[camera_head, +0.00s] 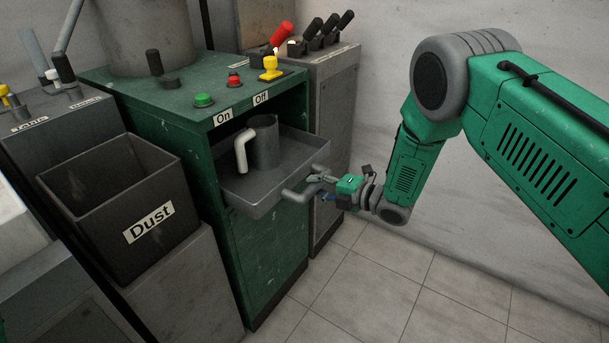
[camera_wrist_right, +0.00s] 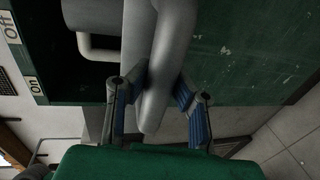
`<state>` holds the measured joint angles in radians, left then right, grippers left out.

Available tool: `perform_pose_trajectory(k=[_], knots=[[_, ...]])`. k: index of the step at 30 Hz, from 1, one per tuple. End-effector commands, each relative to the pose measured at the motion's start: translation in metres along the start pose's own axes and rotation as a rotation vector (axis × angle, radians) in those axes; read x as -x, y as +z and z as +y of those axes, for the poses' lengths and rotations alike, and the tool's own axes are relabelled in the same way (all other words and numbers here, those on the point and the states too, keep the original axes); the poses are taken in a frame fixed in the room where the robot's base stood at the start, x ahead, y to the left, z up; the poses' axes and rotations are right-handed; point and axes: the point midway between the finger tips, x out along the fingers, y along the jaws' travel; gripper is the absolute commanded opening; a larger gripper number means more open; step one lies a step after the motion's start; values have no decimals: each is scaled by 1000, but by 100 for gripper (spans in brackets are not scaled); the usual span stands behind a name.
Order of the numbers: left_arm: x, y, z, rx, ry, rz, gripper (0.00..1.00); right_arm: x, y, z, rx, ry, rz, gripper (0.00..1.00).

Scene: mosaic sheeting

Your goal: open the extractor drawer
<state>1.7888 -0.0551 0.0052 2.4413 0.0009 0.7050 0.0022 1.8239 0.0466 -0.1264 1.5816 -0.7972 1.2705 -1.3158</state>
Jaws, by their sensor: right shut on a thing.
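The extractor drawer (camera_head: 262,205) is a grey metal tray that stands out of the green extractor cabinet (camera_head: 265,255). Its curved grey handle (camera_head: 296,193) is on the front. My right gripper (camera_head: 318,180) is at the handle, shut on it. In the right wrist view, the blue-padded fingers of my right gripper (camera_wrist_right: 160,88) are on both sides of the grey handle bar (camera_wrist_right: 160,65). A dark grey mug (camera_head: 265,142) with a white handle stands in the drawer. My left gripper is not in view.
Green and red buttons and a yellow switch (camera_head: 271,68) are on the cabinet top, above On and Off labels. A black Dust bin (camera_head: 120,205) stands to the left. A grey lever cabinet (camera_head: 335,130) stands to the right. The tiled floor (camera_head: 390,290) in front is clear.

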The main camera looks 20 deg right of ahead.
Motion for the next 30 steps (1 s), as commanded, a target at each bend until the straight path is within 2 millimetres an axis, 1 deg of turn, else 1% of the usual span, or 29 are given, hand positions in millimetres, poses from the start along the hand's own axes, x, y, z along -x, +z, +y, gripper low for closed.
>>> perform_pose_trajectory(k=[1, 6, 12, 15, 18, 21, 30], knots=[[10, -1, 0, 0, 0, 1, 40, 16, 3, -2, -5, -12, -9, 0], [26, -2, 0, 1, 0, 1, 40, 58, 2, -10, -1, -15, -13, 0], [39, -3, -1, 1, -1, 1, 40, 100, 2, -21, -3, -11, -10, 0], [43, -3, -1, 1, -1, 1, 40, 115, 1, -24, -5, -9, -7, 0], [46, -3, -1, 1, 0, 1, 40, 126, 1, -27, -3, -9, -6, 0], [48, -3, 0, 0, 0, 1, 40, 133, 1, -29, -3, -8, -6, 0], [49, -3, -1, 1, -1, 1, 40, 139, 2, -32, -2, -9, -8, 0]])
